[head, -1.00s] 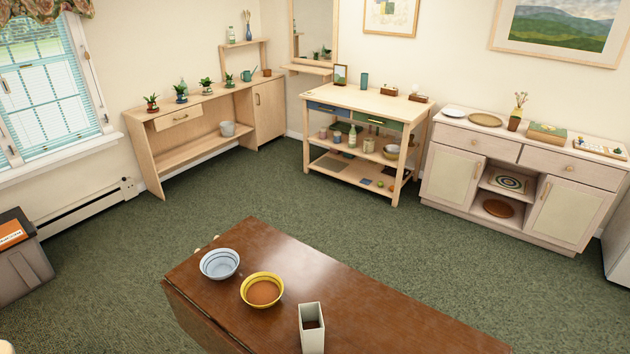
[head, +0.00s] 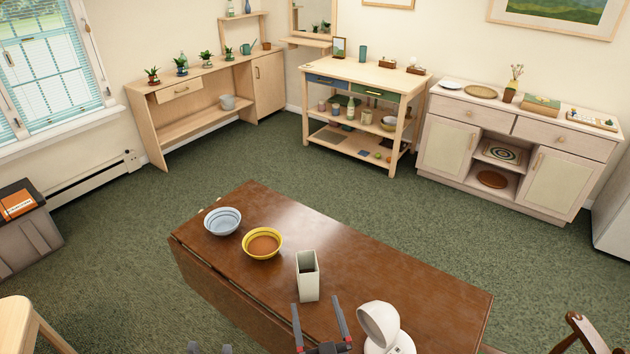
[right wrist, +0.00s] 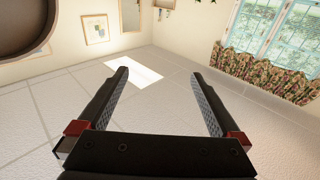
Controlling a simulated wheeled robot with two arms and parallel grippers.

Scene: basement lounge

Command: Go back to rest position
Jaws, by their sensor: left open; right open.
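My right gripper (head: 315,302) shows at the bottom of the head view, in front of the table's near side. Its two dark fingers are apart and point up, with nothing between them. In the right wrist view the open fingers (right wrist: 159,74) have the pale tiled ceiling (right wrist: 165,110) behind them. Of my left gripper (head: 210,347), only two separate dark finger ends show at the bottom edge of the head view. It looks open; the rest is cut off.
A brown table (head: 400,287) carries a blue-white bowl (head: 222,221), a yellow bowl (head: 262,243) and a tall whitish container (head: 307,276). A wooden chair (head: 588,335) is at the lower right, and a pale wooden seat (head: 15,325) at the lower left. Green carpet (head: 330,190) lies clear beyond.

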